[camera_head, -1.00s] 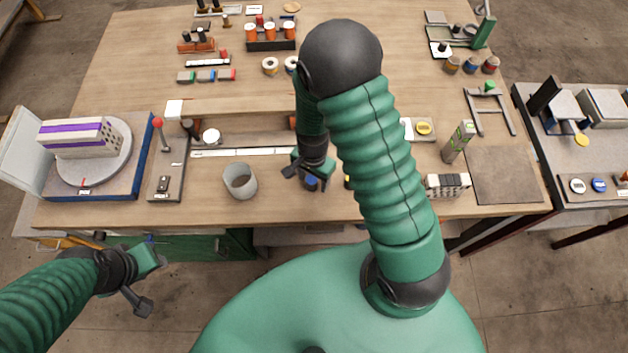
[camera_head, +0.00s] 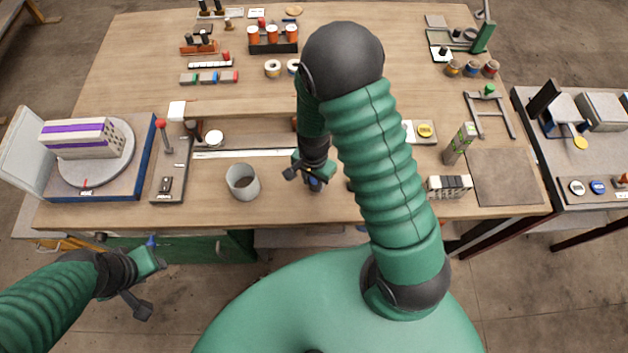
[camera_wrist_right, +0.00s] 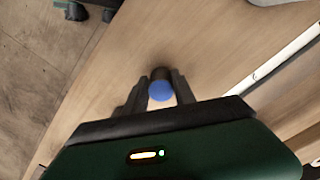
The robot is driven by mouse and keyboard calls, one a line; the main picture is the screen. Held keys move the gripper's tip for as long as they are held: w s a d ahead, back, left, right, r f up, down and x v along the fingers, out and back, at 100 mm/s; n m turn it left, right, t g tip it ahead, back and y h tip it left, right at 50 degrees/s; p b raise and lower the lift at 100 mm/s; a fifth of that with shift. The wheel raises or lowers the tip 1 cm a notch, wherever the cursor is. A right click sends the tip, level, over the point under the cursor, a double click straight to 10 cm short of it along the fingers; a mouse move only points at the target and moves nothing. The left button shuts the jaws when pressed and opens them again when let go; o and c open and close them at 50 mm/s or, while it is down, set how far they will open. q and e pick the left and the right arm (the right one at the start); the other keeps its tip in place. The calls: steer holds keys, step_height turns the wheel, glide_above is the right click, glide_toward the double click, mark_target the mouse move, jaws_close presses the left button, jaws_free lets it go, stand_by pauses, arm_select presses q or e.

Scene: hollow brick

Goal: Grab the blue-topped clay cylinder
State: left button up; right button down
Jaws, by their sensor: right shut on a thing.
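The blue-topped clay cylinder (camera_wrist_right: 161,91) stands between the fingers of my right gripper (camera_wrist_right: 158,94) in the right wrist view, its round blue top facing the camera. My right gripper (camera_head: 312,180) is shut on it near the front edge of the table. In the head view only a small dark blue bit of the cylinder (camera_head: 314,185) shows under the fingers. I cannot tell whether its base touches the table. My left gripper (camera_head: 142,284) hangs in front of the table, apart from it, with its fingers spread and nothing between them.
A grey cup (camera_head: 242,184) stands left of my right gripper. A long white strip (camera_head: 245,154) lies behind it. A lever box (camera_head: 168,170) and a turntable (camera_head: 92,172) stand farther left. A black-and-white block (camera_head: 449,187) stands right of my arm.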

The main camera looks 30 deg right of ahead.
mark_target(314, 180)
steer(key=shift+w+r, duration=0.1)
steer(key=shift+r, duration=0.3)
steer(key=shift+d+r, duration=0.2)
steer(key=shift+r, duration=0.95)
steer(key=s+a+r+p, duration=0.1)
steer(key=s+a+p, duration=0.8)
steer(key=s, duration=0.4)
steer(key=shift+a+r+p, duration=0.35)
steer(key=shift+r, duration=0.05)
